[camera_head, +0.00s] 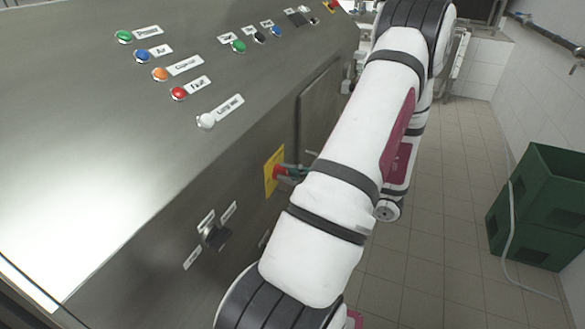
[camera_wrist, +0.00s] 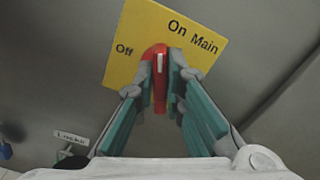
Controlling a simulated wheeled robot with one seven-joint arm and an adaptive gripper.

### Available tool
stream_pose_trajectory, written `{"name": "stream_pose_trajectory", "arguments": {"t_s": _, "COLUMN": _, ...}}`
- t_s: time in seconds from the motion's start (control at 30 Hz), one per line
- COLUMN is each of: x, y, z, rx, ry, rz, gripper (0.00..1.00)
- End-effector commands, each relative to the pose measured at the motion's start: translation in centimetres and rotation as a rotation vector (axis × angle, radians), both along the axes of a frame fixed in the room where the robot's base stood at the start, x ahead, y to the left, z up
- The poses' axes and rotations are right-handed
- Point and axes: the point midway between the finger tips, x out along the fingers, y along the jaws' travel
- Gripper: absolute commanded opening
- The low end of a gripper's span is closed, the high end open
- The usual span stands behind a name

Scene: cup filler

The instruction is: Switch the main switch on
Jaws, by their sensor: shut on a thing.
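The main switch is a red knob (camera_wrist: 160,88) on a yellow plate (camera_wrist: 193,20), marked "Off" on the left and "On Main" at the upper right in the wrist view. The knob's white mark points up the picture, between the words Off and On. My gripper (camera_wrist: 160,85) has its two teal-grey fingers closed on either side of the knob. In the head view, the yellow plate (camera_head: 269,175) is on the machine's front, with the red knob (camera_head: 280,174) partly hidden by my gripper (camera_head: 289,173).
A black rotary switch (camera_head: 215,236) sits lower left on the machine's front. Coloured buttons, such as a red one (camera_head: 178,93), line the sloped panel above. Green crates (camera_head: 540,205) stand at the right. The tiled floor between is clear.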

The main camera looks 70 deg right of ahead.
Motion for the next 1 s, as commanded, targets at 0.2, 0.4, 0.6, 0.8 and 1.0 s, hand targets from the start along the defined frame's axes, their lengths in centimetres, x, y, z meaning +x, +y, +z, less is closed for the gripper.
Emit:
{"name": "stream_pose_trajectory", "arguments": {"t_s": 0.2, "x": -0.15, "y": 0.03, "z": 0.01, "rx": 0.182, "ry": -0.015, "rz": -0.001, "gripper": 0.00}}
{"name": "stream_pose_trajectory", "arguments": {"t_s": 0.4, "x": -0.17, "y": 0.01, "z": -0.08, "rx": 0.309, "ry": -0.028, "rz": -0.002, "gripper": 0.00}}
{"name": "stream_pose_trajectory", "arguments": {"t_s": 0.6, "x": -0.14, "y": 0.01, "z": -0.17, "rx": 0.387, "ry": -0.036, "rz": -0.003, "gripper": 0.00}}
{"name": "stream_pose_trajectory", "arguments": {"t_s": 0.8, "x": -0.13, "y": 0.01, "z": -0.23, "rx": 0.423, "ry": -0.040, "rz": -0.004, "gripper": 0.00}}
{"name": "stream_pose_trajectory", "arguments": {"t_s": 1.0, "x": -0.13, "y": 0.01, "z": -0.26, "rx": 0.431, "ry": -0.041, "rz": -0.004, "gripper": 0.00}}
